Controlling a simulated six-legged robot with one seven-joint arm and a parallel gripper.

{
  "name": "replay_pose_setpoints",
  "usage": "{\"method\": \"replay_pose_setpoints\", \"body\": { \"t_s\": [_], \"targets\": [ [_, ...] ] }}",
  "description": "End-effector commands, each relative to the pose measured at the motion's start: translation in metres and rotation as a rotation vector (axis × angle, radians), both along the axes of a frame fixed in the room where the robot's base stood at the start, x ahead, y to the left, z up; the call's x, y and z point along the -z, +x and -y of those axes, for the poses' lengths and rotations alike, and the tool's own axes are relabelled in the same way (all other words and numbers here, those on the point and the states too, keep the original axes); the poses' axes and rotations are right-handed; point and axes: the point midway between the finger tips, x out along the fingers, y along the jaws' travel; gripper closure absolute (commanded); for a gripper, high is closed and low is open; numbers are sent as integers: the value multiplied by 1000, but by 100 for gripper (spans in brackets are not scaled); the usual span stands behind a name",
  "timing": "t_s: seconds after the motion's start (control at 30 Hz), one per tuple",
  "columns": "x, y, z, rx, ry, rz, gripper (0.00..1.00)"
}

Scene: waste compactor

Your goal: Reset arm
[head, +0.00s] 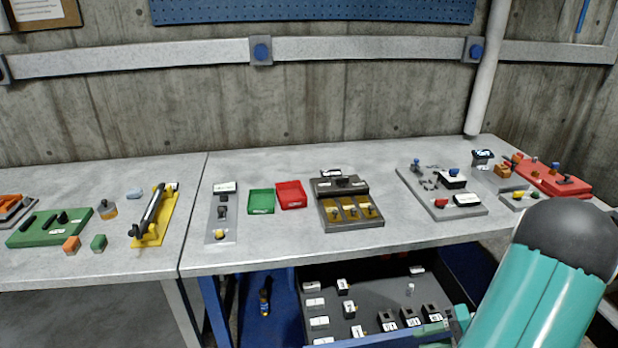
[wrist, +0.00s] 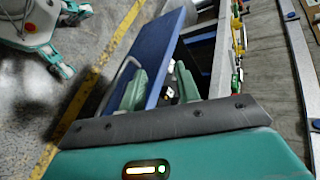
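My arm's teal link with a dark rounded joint (head: 570,240) fills the lower right of the head view. Beyond and beside the fingers is a blue panel (wrist: 172,48) of the cabinet under the bench. In the head view the fingers cannot be made out clearly; the arm's end lies low, near the right side of the open drawer.
Open floor (wrist: 95,25) with a yellow line lies left in the wrist view.

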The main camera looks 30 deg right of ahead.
Motion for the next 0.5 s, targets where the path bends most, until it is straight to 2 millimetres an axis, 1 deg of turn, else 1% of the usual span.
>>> {"method": "replay_pose_setpoints", "body": {
  "t_s": [0.03,0.2,0.33,0.5],
  "targets": [
    [-15,13,-14,-59,-45,-29,67],
    [-54,41,-58,-215,-201,-128,67],
    [-82,55,-93,-311,-339,-177,67],
    [-116,66,-139,-406,-537,-201,67]
  ]
}}
